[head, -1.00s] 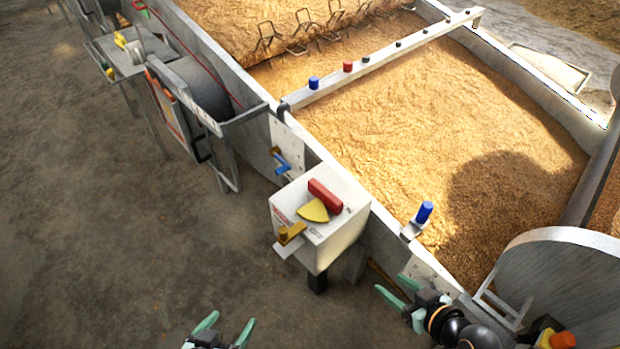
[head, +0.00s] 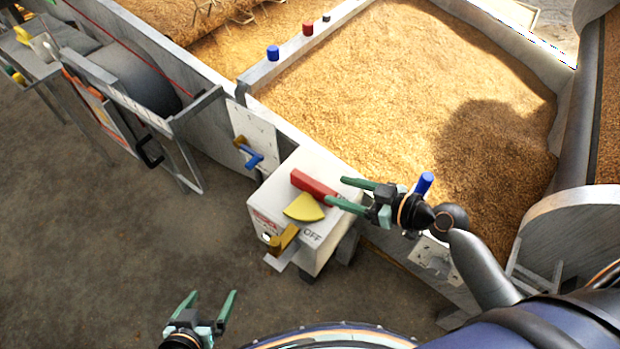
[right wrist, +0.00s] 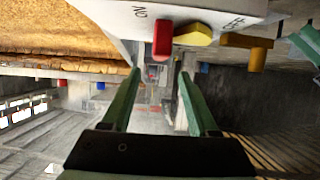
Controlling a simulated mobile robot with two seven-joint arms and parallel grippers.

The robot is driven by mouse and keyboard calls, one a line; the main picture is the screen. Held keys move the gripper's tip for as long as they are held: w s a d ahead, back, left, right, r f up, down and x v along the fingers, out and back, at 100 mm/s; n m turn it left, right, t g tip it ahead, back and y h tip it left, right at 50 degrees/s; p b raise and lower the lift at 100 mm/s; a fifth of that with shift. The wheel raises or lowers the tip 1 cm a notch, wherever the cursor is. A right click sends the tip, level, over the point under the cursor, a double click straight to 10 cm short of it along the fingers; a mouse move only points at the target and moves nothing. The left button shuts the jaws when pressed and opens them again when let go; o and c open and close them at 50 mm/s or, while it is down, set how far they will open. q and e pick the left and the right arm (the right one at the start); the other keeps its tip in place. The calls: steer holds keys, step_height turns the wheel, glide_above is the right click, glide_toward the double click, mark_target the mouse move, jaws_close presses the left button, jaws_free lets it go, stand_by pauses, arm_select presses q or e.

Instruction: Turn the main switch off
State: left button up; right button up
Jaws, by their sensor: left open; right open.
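The main switch is on top of a white box (head: 283,178) at the side of the grain bed. It has a red handle (head: 312,184) and a yellow wedge (head: 303,208), with OFF printed near the wedge. The red handle lies apart from the OFF mark. In the right wrist view the red handle (right wrist: 162,42) points between ON and OFF labels, nearer ON. My right gripper (head: 338,191) is open and empty, its fingertips close to the handle's right end; contact cannot be told. My left gripper (head: 211,298) is open and empty, low over the ground.
A yellow-brown lever (head: 283,240) sticks out of the box's front. A blue lever (head: 252,158) is on the wall plate to its left. A blue knob (head: 425,183) stands just behind my right gripper. Open ground (head: 120,240) lies at the left.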

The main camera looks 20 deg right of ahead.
mark_target(314, 182)
steer(key=x, duration=0.9)
steer(key=shift+f, duration=0.1)
steer(key=shift+c, duration=0.3)
jaws_close()
stand_by(0.8)
